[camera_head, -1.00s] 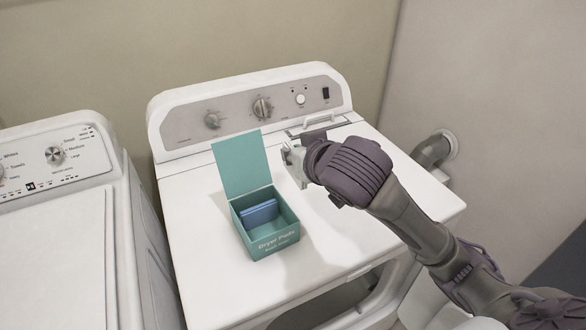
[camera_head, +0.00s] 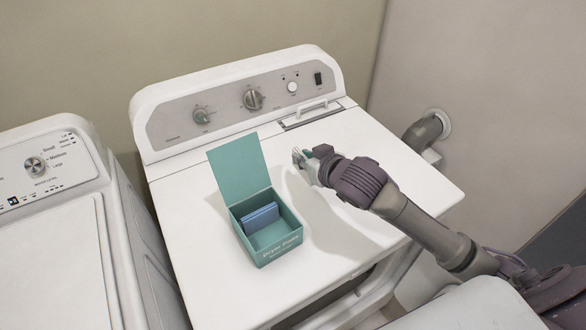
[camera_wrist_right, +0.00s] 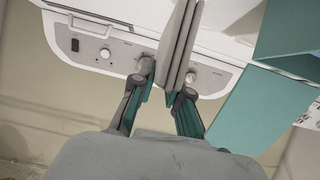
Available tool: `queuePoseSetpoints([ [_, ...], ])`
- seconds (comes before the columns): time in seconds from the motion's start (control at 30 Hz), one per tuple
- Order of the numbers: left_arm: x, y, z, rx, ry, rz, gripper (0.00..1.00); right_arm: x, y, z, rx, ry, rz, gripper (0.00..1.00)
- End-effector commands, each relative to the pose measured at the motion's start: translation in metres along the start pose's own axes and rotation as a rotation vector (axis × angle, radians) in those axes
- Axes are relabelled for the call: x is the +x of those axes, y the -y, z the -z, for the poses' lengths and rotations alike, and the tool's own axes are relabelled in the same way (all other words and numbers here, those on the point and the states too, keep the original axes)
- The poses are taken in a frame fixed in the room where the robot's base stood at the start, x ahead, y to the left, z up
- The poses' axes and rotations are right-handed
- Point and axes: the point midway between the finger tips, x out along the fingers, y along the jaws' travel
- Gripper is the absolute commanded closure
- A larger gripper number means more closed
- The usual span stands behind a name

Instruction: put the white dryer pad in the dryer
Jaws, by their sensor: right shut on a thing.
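My right gripper (camera_head: 300,160) is above the white dryer top, right of the teal box. In the right wrist view, its two fingers (camera_wrist_right: 168,74) are shut on the white dryer pad (camera_wrist_right: 178,42), which looks thin, flat and pale grey there and stands out past the fingertips. In the head view the pad is too small to make out clearly. The dryer (camera_head: 400,185) is the white machine under the gripper. Its dark front opening (camera_head: 345,298) shows only partly, below the top's front edge. My left gripper is not in view.
The open teal box (camera_head: 279,244) stands on the dryer top with its lid raised and blue pads (camera_head: 260,217) inside. A lint-trap handle (camera_head: 310,110) lies behind the gripper. A washer (camera_head: 60,250) stands left. A vent pipe (camera_head: 425,132) and wall are right.

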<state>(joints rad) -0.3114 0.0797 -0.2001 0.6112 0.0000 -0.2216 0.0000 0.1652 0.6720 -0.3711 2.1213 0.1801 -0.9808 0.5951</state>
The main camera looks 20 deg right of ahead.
Motion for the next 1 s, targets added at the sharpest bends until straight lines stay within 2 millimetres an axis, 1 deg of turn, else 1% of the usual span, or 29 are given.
queuePoseSetpoints([
  [0.03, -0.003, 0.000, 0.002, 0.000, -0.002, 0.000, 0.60, 0.010, 0.007, 0.001, 0.002, 0.001, 0.001, 0.96],
  [0.1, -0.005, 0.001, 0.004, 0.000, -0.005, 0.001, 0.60, 0.021, 0.012, -0.001, 0.002, 0.000, 0.001, 0.96],
  [0.2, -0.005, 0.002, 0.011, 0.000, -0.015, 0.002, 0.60, 0.030, 0.018, -0.004, 0.001, 0.001, -0.001, 0.96],
  [0.3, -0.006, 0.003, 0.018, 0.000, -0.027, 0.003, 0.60, 0.035, 0.020, -0.006, 0.000, 0.000, 0.000, 0.96],
  [0.4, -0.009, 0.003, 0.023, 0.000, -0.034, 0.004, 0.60, 0.041, 0.020, -0.019, -0.001, 0.005, 0.000, 0.96],
  [0.5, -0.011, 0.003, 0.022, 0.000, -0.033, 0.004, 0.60, 0.048, 0.020, -0.032, 0.000, 0.004, -0.002, 0.96],
  [0.63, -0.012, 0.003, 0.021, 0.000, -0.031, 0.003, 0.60, 0.052, 0.020, -0.040, -0.001, 0.001, 0.000, 0.96],
  [0.97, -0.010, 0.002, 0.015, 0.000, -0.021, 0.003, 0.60, 0.054, 0.020, -0.043, 0.000, 0.001, 0.000, 0.96],
  [1.0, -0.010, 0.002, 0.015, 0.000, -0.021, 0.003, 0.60, 0.054, 0.020, -0.044, 0.000, 0.001, -0.001, 0.83],
])
